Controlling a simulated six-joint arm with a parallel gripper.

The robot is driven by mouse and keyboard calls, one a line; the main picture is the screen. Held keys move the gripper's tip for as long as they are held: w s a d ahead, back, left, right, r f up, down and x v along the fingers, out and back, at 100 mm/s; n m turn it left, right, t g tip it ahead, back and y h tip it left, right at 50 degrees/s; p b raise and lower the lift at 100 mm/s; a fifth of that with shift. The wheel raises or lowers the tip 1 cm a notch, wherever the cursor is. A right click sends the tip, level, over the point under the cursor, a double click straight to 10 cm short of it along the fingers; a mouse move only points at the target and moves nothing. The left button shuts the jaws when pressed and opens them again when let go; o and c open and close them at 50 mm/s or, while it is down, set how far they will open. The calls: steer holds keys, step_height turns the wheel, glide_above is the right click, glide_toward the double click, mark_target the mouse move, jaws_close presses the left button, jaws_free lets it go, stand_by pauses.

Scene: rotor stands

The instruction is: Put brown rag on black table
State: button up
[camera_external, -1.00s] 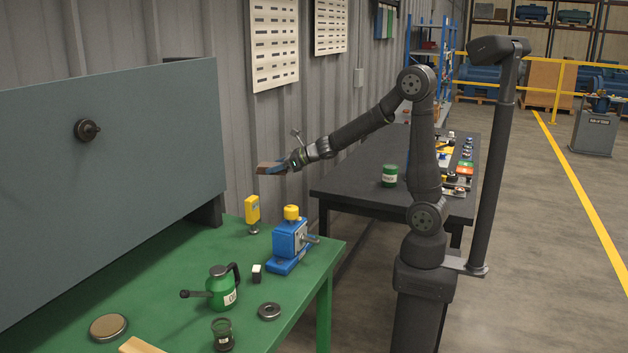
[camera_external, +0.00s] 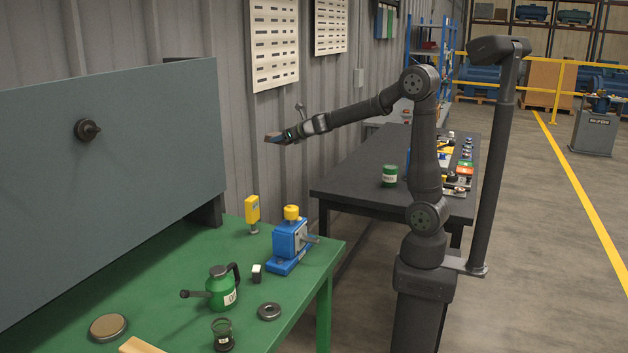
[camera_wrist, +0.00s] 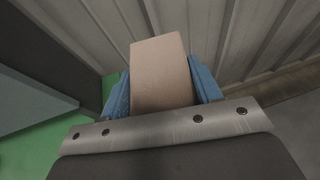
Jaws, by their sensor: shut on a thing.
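My gripper (camera_external: 273,138) is shut on the brown rag (camera_wrist: 162,75), which shows as a flat tan-brown block between the two blue fingers in the wrist view. In the external view the rag is small and mostly hidden by the fingers. My gripper holds it in the air in front of the corrugated wall, above and beyond the far end of the green table (camera_external: 180,270). The black table (camera_external: 345,185) stands to the right of the gripper, behind my arm. The rag is apart from both tables.
A green can (camera_external: 389,176) stands on the black table, with several small parts along its right side. The left part of its top is clear. The green table holds a blue vise-like device (camera_external: 289,245), a yellow tool (camera_external: 252,212) and a green oil can (camera_external: 222,288). A grey panel (camera_external: 100,190) rises at left.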

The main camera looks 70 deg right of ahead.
steer(key=d+m+g+h, duration=0.2)
steer(key=d+m+h, duration=0.4)
steer(key=d, duration=0.8)
steer(key=m+g+h, duration=0.4)
steer(key=m+g, duration=1.1)
steer(key=g, duration=0.1)
glide_above(353, 185)
step_height(353, 185, down, 18)
steer(key=shift+d+f, duration=0.15)
steer(key=shift+f, duration=5.2)
steer(key=o, duration=1)
steer(key=shift+f, duration=0.1)
